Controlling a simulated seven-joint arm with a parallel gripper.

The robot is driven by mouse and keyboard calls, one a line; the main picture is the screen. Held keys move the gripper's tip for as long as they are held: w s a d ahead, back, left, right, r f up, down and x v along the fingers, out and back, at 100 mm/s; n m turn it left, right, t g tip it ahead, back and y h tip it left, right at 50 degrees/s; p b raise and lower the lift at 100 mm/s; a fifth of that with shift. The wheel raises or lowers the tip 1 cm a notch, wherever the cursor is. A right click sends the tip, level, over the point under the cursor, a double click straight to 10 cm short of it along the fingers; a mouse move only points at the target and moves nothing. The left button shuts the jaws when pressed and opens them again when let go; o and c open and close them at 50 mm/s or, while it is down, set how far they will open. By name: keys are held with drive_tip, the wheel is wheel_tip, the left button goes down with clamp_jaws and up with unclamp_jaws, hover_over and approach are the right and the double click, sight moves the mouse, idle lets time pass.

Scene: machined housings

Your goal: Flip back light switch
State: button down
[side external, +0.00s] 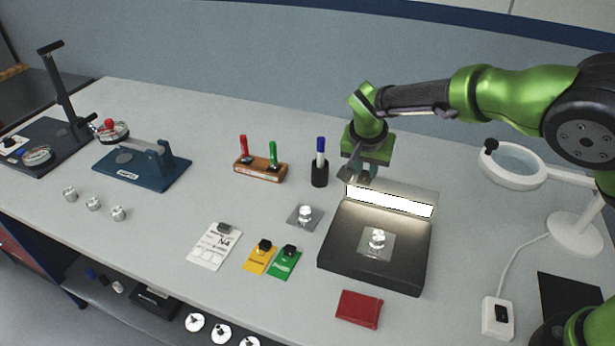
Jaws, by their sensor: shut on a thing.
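A black light box (340,259) stands right of the table's middle. Its raised back bar holds a bright white panel (390,199) that is lit. A clear plate with a shiny round metal part (376,239) lies on the box. My gripper (354,175) points down at the back left corner of the light box, by the end of the lit panel. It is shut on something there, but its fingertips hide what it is. I cannot make out a switch on the light box. A white switch box with a black rocker (501,314) lies at the front right, away from my gripper.
A black holder with a blue-capped marker (320,167) stands close left of my gripper. A wooden marker stand (260,168) is farther left. A magnifier lamp (514,164) stands right. A red box (359,309) and colored cards (285,263) lie in front.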

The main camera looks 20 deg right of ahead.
idle(0.4)
drive_tip(key=c, duration=1)
unclamp_jaws()
drive_tip(key=v, duration=1.7)
drive_tip(key=shift+s+a, duration=0.25)
drive_tip(key=shift+f, duration=0.15)
